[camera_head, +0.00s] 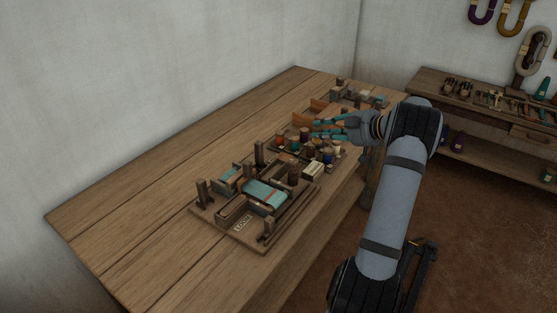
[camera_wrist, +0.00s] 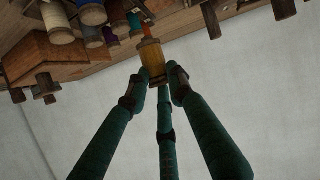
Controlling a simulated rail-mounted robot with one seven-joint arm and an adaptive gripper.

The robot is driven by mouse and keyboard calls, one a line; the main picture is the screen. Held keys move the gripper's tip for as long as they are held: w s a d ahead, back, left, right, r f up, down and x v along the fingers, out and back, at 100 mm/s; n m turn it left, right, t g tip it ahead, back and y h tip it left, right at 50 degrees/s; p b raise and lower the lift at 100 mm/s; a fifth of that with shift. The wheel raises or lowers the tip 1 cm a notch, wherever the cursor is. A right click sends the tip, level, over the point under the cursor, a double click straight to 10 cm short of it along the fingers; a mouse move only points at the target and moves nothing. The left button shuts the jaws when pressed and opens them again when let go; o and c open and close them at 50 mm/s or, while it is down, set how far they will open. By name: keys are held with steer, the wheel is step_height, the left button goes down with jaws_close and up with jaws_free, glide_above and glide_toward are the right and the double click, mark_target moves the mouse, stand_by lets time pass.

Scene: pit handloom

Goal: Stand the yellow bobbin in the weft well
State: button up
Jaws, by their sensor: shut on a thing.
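The yellow bobbin (camera_wrist: 152,59) has a yellow wound body and wooden ends, and shows in the wrist view. My gripper (camera_wrist: 157,78) is shut on it, with its teal fingers around the bobbin's sides. In the head view my gripper (camera_head: 320,129) is above the rack of coloured bobbins at the far side of the loom; the held bobbin is too small to make out there. I cannot tell which opening is the weft well in either view.
The small loom (camera_head: 264,194) with teal cloth and upright posts stands on the wooden table (camera_head: 150,222). Several coloured bobbins (camera_wrist: 92,14) stand close to the held one. The table's left part is clear. A side bench (camera_head: 480,104) with tools is at the right.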

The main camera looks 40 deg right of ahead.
steer(key=shift+w+a+f+b, duration=0.2)
steer(key=shift+w+a+f, duration=0.8)
steer(key=shift+w+f, duration=0.7)
steer(key=shift+w+a+f+b, duration=0.15)
steer(key=shift+w+a+f, duration=0.8)
steer(key=shift+w+f, duration=0.75)
steer(key=shift+w+a+f+b, duration=0.2)
steer(key=shift+w+a+f, duration=0.8)
steer(key=shift+w+f, duration=0.7)
steer(key=shift+s+f, duration=0.25)
steer(key=shift+s, duration=0.05)
steer(key=shift+f, duration=0.15)
steer(key=o, duration=0.7)
steer(key=shift+r, duration=0.25)
steer(key=v, duration=1.2)
